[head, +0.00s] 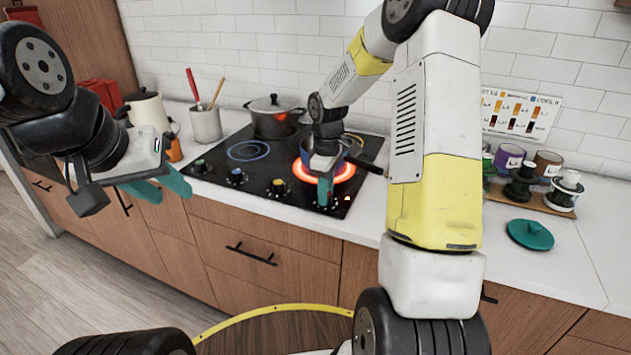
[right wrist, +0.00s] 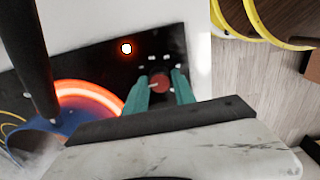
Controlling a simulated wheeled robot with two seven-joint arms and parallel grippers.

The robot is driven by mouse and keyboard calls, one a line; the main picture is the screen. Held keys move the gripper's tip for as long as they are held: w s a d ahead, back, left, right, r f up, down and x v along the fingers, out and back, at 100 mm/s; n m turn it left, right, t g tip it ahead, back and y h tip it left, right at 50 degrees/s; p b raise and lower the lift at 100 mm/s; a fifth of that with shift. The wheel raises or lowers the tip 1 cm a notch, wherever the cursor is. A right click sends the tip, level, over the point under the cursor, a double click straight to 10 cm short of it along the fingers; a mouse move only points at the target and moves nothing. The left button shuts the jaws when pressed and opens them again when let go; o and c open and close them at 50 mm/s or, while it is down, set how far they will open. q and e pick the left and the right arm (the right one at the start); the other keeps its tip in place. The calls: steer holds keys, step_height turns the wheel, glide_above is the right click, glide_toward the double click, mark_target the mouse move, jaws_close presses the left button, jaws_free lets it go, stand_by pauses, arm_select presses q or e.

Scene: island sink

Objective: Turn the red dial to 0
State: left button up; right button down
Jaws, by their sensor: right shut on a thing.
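The red dial (right wrist: 159,83) sits at the front right of the black cooktop (head: 215,172). My right gripper (right wrist: 160,90) is shut on it, with a teal finger on each side. In the head view my right gripper (head: 325,190) points down at the cooktop's front edge and mostly hides the dial. A white mark shows on the dial, but I cannot read its setting. The burner (head: 345,172) behind it glows orange. My left gripper (head: 164,187) is open and empty, in front of the counter at the left.
Green (head: 200,165), blue (head: 237,176) and yellow (head: 279,187) dials line the cooktop's front. A blue pan (right wrist: 28,143) sits on the glowing burner. A dark pot (head: 274,120) stands behind. A teal lid (head: 530,234) lies on the right counter, which has free room in front.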

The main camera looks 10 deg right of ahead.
steer(key=shift+w+r, duration=0.1)
steer(key=c, duration=1)
jaws_free()
steer(key=shift+c, duration=0.2)
steer(key=shift+r, duration=3.85)
steer(key=shift+r, duration=0.1)
steer(key=s+a+r+m+t, duration=0.1)
steer(key=s+r+m+t, duration=0.3)
steer(key=s+r, duration=0.85)
steer(key=s+a+r+m+t+y, duration=0.1)
steer(key=s+m, duration=0.5)
steer(key=s, duration=0.6)
steer(key=shift+a+r+m+t+y, duration=0.25)
steer(key=shift+m+t+y, duration=0.15)
steer(key=shift+t+y, duration=0.2)
